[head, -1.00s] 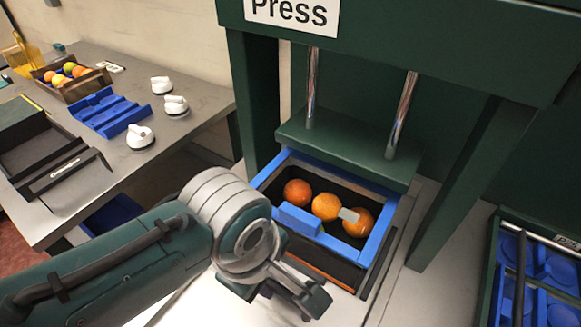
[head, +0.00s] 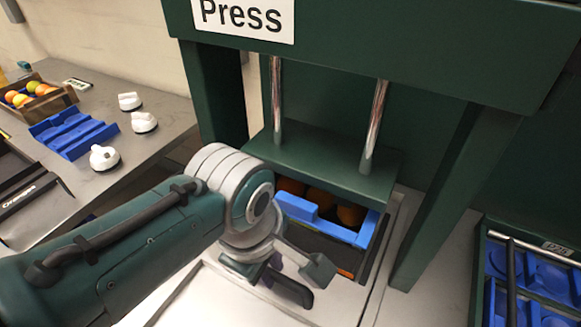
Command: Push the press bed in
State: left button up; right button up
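The press bed (head: 367,233) is a dark drawer with a blue rim and a blue front block (head: 297,207). It sits mostly under the green press plate (head: 330,165), with its front part still showing. Oranges (head: 351,215) lie in it, partly shaded and hidden by the plate. My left gripper (head: 305,280) is in front of the bed, low and near its front face, with its two fingers apart and nothing seen between them. Whether it touches the bed is hard to tell. My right gripper is not in view.
The green press frame (head: 440,200) stands around the bed. A blue-lined crate (head: 485,275) is at the lower right. The table at left holds white knobbed pieces (head: 104,157), a blue tray (head: 68,138) and a wooden fruit crate (head: 48,104).

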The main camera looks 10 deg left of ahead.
pick_arm(q)
jog(key=o, duration=0.4)
jog(key=shift+w+d, duration=0.1)
jog(key=shift+w, duration=0.1)
jog(key=shift+r, duration=0.1)
jog(key=shift+s+a+r+p, duration=0.1)
jog(key=shift+s+r+p, duration=0.35)
jog(key=shift+r, duration=1.15)
jog(key=shift+s+a+r+p, duration=0.2)
jog(key=shift+r+p, duration=0.6)
jog(key=shift+r, duration=0.8)
jog(key=shift+s+a+r+p, duration=0.1)
jog(key=shift+s+r+p, duration=0.35)
jog(key=shift+r, duration=1.15)
jog(key=shift+w, duration=0.15)
